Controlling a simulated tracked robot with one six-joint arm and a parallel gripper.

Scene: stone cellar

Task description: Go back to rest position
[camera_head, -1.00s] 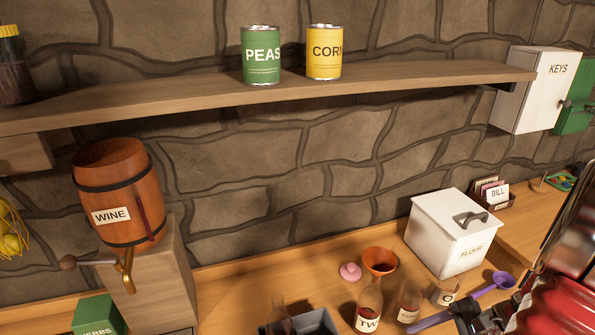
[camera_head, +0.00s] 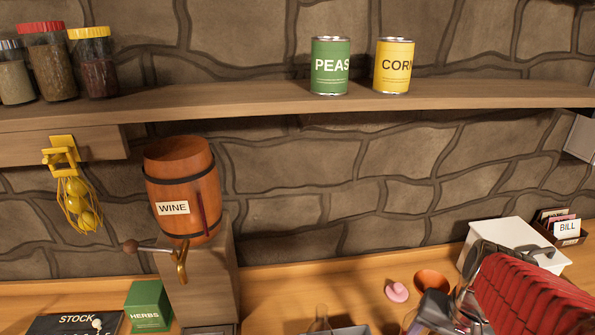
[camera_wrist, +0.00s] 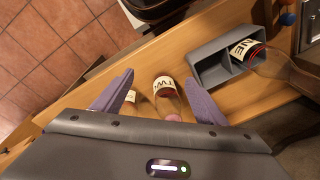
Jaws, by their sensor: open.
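My gripper (camera_wrist: 158,97) shows in the wrist view with its two purple fingers spread apart. A glass bottle with a white label reading "TW" (camera_wrist: 166,88) appears between the fingers in the picture, beyond them, and is not gripped. In the head view my red ribbed arm reaches in from the lower right. The gripper end is dark and partly cut off by the lower edge, so the fingers are not clear there.
A grey divided tray (camera_wrist: 207,70) holds a labelled bottle. In the head view, a wine barrel (camera_head: 183,188) stands on a wooden block, with a green herbs box (camera_head: 149,306) beside it. A pink object (camera_head: 397,291) and an orange funnel (camera_head: 432,281) are near my arm. A white box (camera_head: 505,235) is partly hidden.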

